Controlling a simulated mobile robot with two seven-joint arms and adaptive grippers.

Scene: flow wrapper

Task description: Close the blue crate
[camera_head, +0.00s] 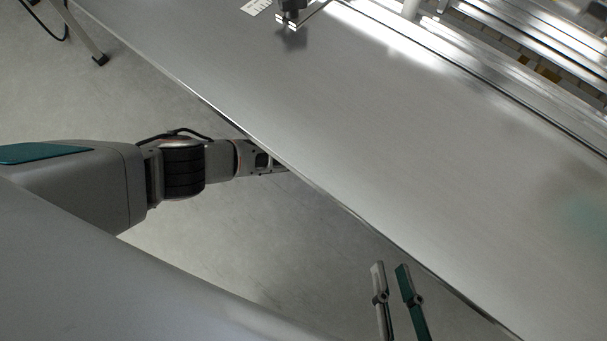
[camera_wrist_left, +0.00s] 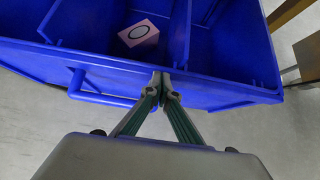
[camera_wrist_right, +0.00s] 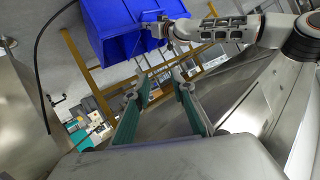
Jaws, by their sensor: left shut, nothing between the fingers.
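The blue crate (camera_wrist_left: 215,82) shows in the left wrist view with an open top, inner dividers and a bar handle on its near wall.
A long steel table (camera_head: 400,130) crosses the head view, with machinery along its far side. Bare floor (camera_head: 290,235) lies in front of its edge. Yellow rails (camera_wrist_right: 85,72) stand near the crate in the right wrist view. The table top is mostly clear.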

